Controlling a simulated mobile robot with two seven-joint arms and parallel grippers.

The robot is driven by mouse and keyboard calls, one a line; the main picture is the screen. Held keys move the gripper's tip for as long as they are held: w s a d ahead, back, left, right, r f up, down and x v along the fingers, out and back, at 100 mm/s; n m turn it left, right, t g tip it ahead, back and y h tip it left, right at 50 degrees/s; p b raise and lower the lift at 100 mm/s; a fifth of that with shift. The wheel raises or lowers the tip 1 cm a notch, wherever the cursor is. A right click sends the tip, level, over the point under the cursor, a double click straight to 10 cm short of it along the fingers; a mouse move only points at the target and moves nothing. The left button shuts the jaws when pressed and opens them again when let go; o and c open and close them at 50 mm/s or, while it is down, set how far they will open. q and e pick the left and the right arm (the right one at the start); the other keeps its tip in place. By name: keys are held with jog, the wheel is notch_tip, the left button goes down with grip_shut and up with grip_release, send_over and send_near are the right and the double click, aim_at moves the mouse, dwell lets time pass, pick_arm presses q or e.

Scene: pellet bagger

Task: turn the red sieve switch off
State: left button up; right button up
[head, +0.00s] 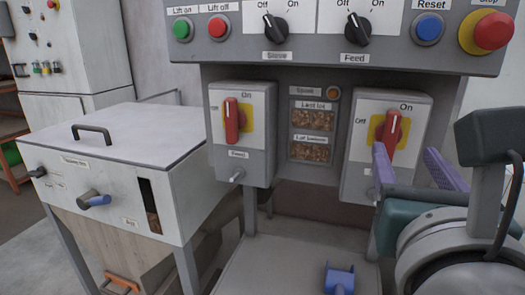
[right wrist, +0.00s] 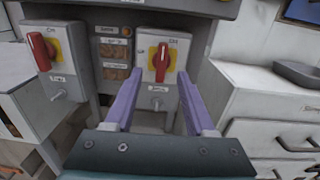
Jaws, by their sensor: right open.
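The red sieve switch (head: 394,133) is a rotary handle on a yellow plate, on the right-hand grey box under the panel. Its handle points up toward the "On" mark, with "Off" to the left. It also shows in the right wrist view (right wrist: 162,60), upright, between and beyond the finger tips. The label below it looks like "Sieve" but is blurred. My right gripper (head: 408,162) is open and empty, with its two purple fingers in front of and slightly below the switch. No contact shows. My left gripper is not in view.
A similar red switch (head: 232,121), its label seemingly "Feed", is on the left box. Above are black knobs (head: 273,27), a blue reset button (head: 428,27) and a red stop button (head: 492,30). A lidded white bin (head: 130,137) stands left. A blue clip-like part (head: 340,278) sits below.

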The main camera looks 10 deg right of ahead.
aim_at(393, 132)
jog(key=shift+g+h, duration=0.3)
jog(key=x, duration=1)
jog(key=shift+s+d+f+p, duration=0.1)
jog(key=shift+d+f+p, duration=0.05)
jog(key=shift+f+p, duration=0.25)
jog(key=shift+c, duration=0.3)
grip_shut()
